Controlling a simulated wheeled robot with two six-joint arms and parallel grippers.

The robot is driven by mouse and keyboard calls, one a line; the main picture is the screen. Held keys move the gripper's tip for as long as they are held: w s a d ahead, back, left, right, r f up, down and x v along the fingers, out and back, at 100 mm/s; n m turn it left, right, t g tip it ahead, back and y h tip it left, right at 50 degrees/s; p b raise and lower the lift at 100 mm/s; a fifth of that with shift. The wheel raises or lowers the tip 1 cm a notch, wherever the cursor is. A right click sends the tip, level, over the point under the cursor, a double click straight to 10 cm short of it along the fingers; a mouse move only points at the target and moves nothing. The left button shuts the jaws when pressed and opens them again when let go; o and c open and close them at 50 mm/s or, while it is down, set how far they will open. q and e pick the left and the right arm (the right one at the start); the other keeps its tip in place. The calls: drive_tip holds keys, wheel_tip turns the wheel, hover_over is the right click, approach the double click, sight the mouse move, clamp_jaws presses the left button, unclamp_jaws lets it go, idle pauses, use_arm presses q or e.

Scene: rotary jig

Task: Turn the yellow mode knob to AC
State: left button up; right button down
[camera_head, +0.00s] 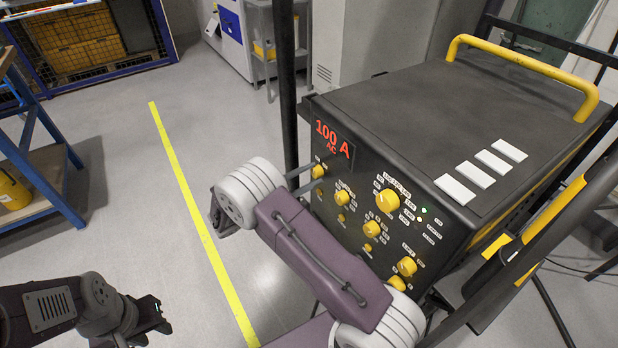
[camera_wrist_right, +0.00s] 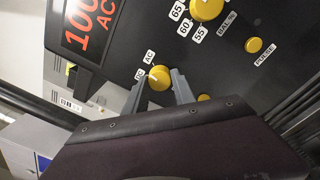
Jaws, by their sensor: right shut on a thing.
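The yellow mode knob (camera_head: 318,171) is at the left of the dark welder's front panel, under a red display (camera_head: 332,141) that reads 100 A AC. In the right wrist view the mode knob (camera_wrist_right: 160,77) has AC and DC labels at its upper left. My right gripper (camera_head: 308,179) is shut on this knob, with one grey finger on each side of it; the right wrist view shows the gripper (camera_wrist_right: 159,88) too. The knob's pointer is too small to read surely. My left gripper (camera_head: 160,312) is low at the left, far from the panel; its jaw opening is unclear.
Several other yellow knobs, such as the large one (camera_head: 387,201), sit close by on the panel. A dark post (camera_head: 287,90) stands behind the gripper. A blue-framed shelf (camera_head: 45,175) is at the left. The floor between is clear.

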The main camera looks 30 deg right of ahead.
drive_tip(key=shift+f+m+b, duration=0.1)
drive_tip(key=shift+m+b, duration=0.65)
drive_tip(key=shift+m, duration=1.45)
drive_tip(key=c, duration=1)
unclamp_jaws()
drive_tip(key=shift+c, duration=0.2)
drive_tip(key=shift+a, duration=0.35)
drive_tip(key=a+p, duration=0.1)
drive_tip(key=a, duration=0.7)
drive_tip(key=shift+s+a+f+p, duration=0.2)
drive_tip(key=shift+s+p, duration=0.15)
drive_tip(key=shift+s, duration=0.1)
